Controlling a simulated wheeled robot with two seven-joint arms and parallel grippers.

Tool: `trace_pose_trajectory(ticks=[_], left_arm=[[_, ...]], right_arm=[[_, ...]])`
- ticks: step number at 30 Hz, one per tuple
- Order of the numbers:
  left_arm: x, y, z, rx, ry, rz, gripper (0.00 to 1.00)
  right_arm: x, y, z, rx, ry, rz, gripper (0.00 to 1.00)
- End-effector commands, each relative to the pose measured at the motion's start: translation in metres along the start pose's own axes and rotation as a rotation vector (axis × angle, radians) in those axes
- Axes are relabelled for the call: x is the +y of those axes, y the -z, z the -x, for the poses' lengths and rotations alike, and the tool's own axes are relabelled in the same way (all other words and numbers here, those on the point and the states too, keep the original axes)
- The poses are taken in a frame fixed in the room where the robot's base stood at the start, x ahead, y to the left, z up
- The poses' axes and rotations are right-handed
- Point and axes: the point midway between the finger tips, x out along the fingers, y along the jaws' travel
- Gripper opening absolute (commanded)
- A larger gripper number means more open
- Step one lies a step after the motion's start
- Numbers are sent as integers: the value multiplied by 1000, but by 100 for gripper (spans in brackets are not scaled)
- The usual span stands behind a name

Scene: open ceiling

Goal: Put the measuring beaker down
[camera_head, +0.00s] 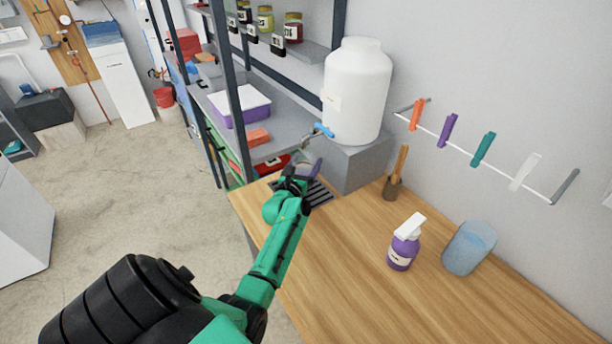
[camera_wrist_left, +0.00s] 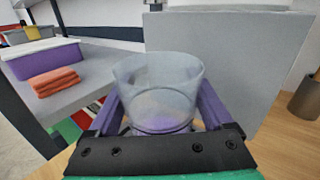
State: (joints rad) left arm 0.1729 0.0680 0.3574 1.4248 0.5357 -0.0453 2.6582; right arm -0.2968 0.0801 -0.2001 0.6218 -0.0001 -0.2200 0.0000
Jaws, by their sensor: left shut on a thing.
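The measuring beaker (camera_wrist_left: 158,82) is clear and upright in the left wrist view, its open rim facing up. My left gripper (camera_head: 303,172) is shut on it, with one purple finger on each side. In the head view the gripper is over the far left end of the wooden table (camera_head: 335,265), by a dark slotted drip tray (camera_head: 320,194). There the beaker is small and mostly hidden by the gripper. I cannot tell whether its base touches the tray. My right gripper is not in view.
A white tank (camera_head: 357,90) with a blue tap (camera_head: 322,130) stands on a grey block (camera_head: 357,163) beside the gripper. A purple spray bottle (camera_head: 404,243), a bluish translucent container (camera_head: 469,248) and a brown holder (camera_head: 392,188) stand on the table. Its middle is clear.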

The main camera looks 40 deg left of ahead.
Motion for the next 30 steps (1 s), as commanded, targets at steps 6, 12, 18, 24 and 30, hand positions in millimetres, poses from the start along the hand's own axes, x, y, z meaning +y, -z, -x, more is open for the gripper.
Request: trace_pose_trajectory(ticks=[6, 12, 18, 24, 30], left_arm=[[2, 30, 1, 0, 0, -1, 22], [1, 29, 1, 1, 0, 0, 22], [1, 30, 1, 1, 0, 1, 100], [1, 26, 1, 1, 0, 0, 100], [1, 29, 26, 2, 1, 1, 100]], right_arm=[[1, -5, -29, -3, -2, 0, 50], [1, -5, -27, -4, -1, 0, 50], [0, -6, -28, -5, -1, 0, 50], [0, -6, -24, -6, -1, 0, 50], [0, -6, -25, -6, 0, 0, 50]])
